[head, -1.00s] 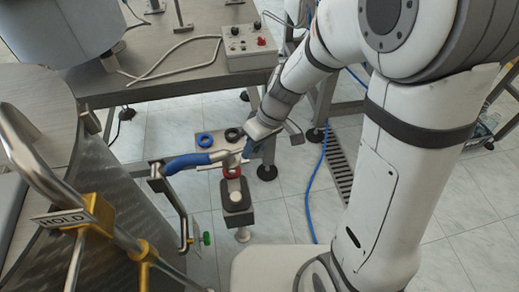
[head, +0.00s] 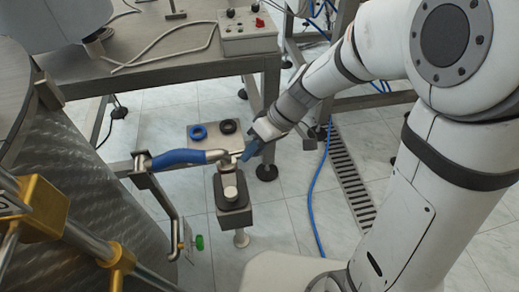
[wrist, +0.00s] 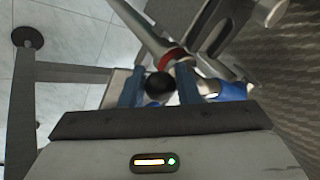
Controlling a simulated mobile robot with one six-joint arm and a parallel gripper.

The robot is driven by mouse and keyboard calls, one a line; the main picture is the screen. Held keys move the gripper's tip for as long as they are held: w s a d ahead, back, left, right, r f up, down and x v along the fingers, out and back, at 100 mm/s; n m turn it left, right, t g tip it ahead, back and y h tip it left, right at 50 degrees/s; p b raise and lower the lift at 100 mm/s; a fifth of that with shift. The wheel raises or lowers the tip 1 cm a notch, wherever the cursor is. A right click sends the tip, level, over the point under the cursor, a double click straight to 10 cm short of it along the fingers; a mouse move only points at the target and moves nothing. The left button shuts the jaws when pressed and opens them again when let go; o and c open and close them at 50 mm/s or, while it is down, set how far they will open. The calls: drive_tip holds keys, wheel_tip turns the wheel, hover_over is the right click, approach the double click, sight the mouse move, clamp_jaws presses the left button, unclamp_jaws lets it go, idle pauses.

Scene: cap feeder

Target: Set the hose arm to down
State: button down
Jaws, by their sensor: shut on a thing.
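The hose arm (head: 178,158) has a blue hose section and a metal end. In the head view it runs roughly level, left to right, from a bracket on a post, its end over a small black stand (head: 233,197) with a pale round top. My gripper (head: 248,150) is at the hose arm's right end. In the wrist view its blue fingers (wrist: 159,90) are shut on a black ball knob (wrist: 158,84). A red ring (wrist: 171,58) on metal parts shows just past the knob, and blue hose (wrist: 234,90) shows to the right. The knob's mounting is hidden.
A blue ring (head: 198,132) and a black ring (head: 228,126) lie on a low plate behind the hose arm. A steel table (head: 160,62) with a control box (head: 243,35) stands behind. A large drum (head: 75,195) and yellow-clamped rails are at left. A floor drain (head: 350,180) lies right.

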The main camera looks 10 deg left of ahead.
drive_tip(key=shift+w+a+r, duration=0.15)
drive_tip(key=shift+w+a, duration=0.1)
drive_tip(key=shift+w, duration=0.05)
drive_tip(key=c, duration=1.1)
unclamp_jaws()
drive_tip(key=shift+w+a, duration=0.1)
drive_tip(key=shift+c, duration=0.2)
drive_tip(key=p+v, duration=0.2)
drive_tip(key=v, duration=0.5)
drive_tip(key=shift+d+r+p, duration=0.2)
drive_tip(key=shift+d+p, duration=0.1)
